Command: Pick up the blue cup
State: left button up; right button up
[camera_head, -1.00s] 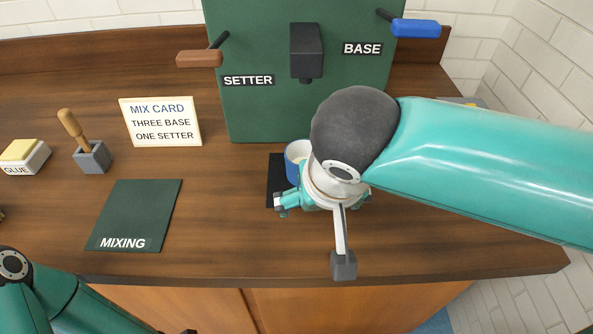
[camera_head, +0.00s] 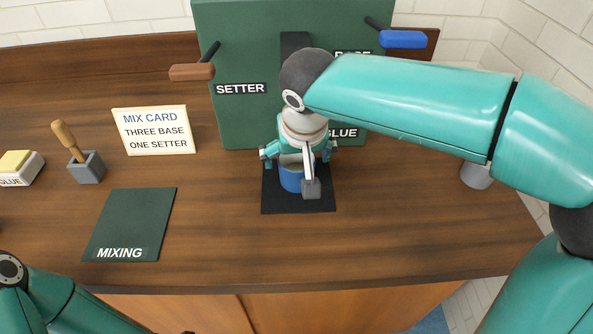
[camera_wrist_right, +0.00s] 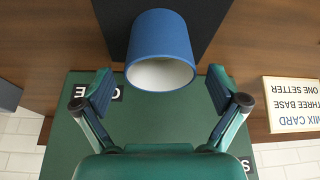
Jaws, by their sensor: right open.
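The blue cup (camera_head: 291,179) stands on a black mat (camera_head: 299,206) in front of the green dispenser. It has a pale inside and looks empty in the right wrist view (camera_wrist_right: 161,50). My right gripper (camera_head: 297,160) is open above and behind the cup, which it partly hides in the head view. In the wrist view the right gripper's two fingers (camera_wrist_right: 160,93) are spread on either side of the cup's rim, with gaps on both sides.
The green dispenser (camera_head: 240,120) with brown (camera_head: 192,72) and blue (camera_head: 404,39) handles stands right behind the cup. At left are the mix card (camera_head: 155,130), a brush in a grey holder (camera_head: 86,168), a glue pad (camera_head: 18,168) and the mixing mat (camera_head: 130,223). The front counter is clear.

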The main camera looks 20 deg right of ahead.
aim_at(295, 169)
jog(key=x, duration=0.4)
jog(key=shift+f, duration=0.15)
jog(key=c, duration=1.5)
